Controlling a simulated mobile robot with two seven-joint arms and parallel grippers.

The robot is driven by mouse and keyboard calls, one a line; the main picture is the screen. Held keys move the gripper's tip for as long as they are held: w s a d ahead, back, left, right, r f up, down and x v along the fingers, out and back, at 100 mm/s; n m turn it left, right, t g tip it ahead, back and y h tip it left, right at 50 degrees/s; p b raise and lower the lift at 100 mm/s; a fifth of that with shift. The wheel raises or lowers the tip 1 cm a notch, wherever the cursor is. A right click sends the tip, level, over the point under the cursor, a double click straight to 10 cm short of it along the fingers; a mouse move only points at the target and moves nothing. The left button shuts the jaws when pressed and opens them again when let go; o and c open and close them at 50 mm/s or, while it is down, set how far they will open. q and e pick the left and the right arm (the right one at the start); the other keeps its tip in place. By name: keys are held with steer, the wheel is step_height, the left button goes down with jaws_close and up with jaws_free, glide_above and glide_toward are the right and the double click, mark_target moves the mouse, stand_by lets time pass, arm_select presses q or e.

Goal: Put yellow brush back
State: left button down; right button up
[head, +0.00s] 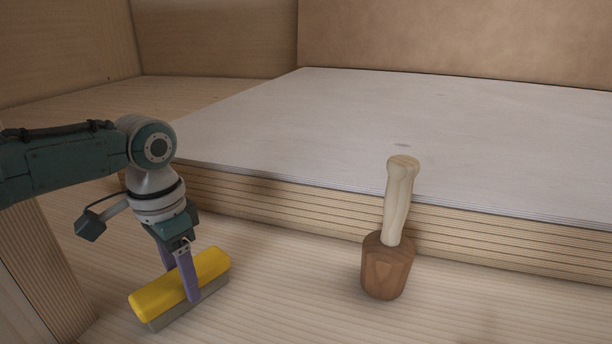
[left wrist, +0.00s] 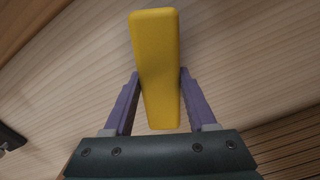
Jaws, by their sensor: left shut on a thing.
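The yellow brush (head: 180,283) has a yellow back and a grey underside. It is at the lower left of the head view, low over the light wooden surface; I cannot tell whether it touches it. My left gripper (head: 190,288) is shut on the brush, with a purple finger across its near side. In the left wrist view, the yellow back of the brush (left wrist: 156,65) sits between the two purple fingers of the left gripper (left wrist: 158,82). My right gripper is not in view.
A wooden mallet (head: 388,265) stands head down to the right, its pale handle upward. Behind it is a raised pale board (head: 400,130) with a layered edge. A wooden post (head: 48,265) stands at the left. The surface between brush and mallet is clear.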

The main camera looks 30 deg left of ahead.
arm_select(q)
steer(key=shift+f, duration=0.15)
steer(key=shift+c, duration=1)
jaws_free()
step_height(320, 180, up, 12)
steer(key=p, duration=1.3)
steer(key=s+d+f+m, duration=0.2)
steer(key=s+d, duration=0.2)
steer(key=d, duration=0.6)
steer(key=s+d+r+n+t, duration=0.1)
steer(key=s+d+r+t, duration=0.2)
steer(key=s+d+r, duration=0.5)
steer(key=shift+s+d+r+t, duration=0.35)
steer(key=shift+s+r, duration=0.15)
steer(key=shift+r, duration=0.3)
